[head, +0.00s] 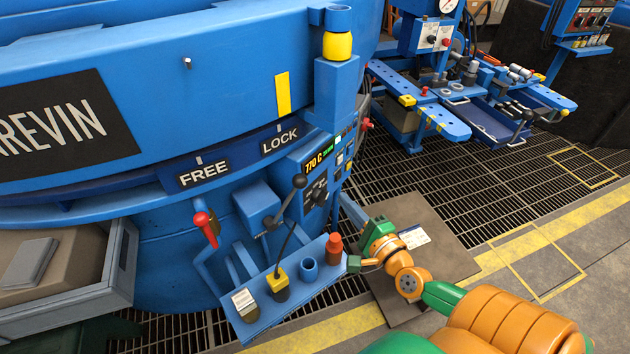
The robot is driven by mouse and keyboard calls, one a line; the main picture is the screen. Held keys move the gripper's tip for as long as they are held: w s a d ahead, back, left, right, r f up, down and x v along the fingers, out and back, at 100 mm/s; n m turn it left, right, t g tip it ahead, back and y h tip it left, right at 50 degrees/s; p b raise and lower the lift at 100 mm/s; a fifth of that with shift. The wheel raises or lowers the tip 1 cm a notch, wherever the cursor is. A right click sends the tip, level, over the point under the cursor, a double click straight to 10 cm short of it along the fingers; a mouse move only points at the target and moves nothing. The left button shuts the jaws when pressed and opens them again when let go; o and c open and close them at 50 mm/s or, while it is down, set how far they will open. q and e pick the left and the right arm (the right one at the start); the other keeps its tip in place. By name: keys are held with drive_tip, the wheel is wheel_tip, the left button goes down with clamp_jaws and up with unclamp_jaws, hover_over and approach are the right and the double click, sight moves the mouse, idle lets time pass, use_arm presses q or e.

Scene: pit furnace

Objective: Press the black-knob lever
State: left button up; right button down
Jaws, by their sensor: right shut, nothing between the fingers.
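The black-knob lever has a round black knob (300,181) on a dark arm that slants down to a blue housing (256,208) on the front of the blue machine. My right gripper (356,263) is shut and empty. It is low and to the right of the lever, beside the right end of a small blue shelf, and apart from the knob. Its fingertips are small and hard to make out. My left gripper is not in view.
A red-knob lever (201,219) stands left of the black-knob one. The blue shelf (262,318) holds a yellow-topped item (278,284), a blue cup (309,268) and a red-brown piece (334,248). A control panel (317,180) is just behind the black knob.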

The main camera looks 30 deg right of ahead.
drive_tip(key=w, duration=0.3)
drive_tip(key=w+b, duration=0.1)
drive_tip(key=w, duration=0.3)
drive_tip(key=w+d, duration=0.1)
drive_tip(key=w, duration=0.2)
drive_tip(key=shift+w+f, duration=0.25)
drive_tip(key=shift+f, duration=0.1)
drive_tip(key=a+p, duration=0.1)
drive_tip(key=s+a+r+p, duration=0.1)
drive_tip(key=shift+a+r+p, duration=0.15)
drive_tip(key=shift+a+p, duration=0.2)
drive_tip(key=shift+a, duration=0.05)
drive_tip(key=shift+s+a, duration=0.2)
drive_tip(key=shift+a, duration=0.3)
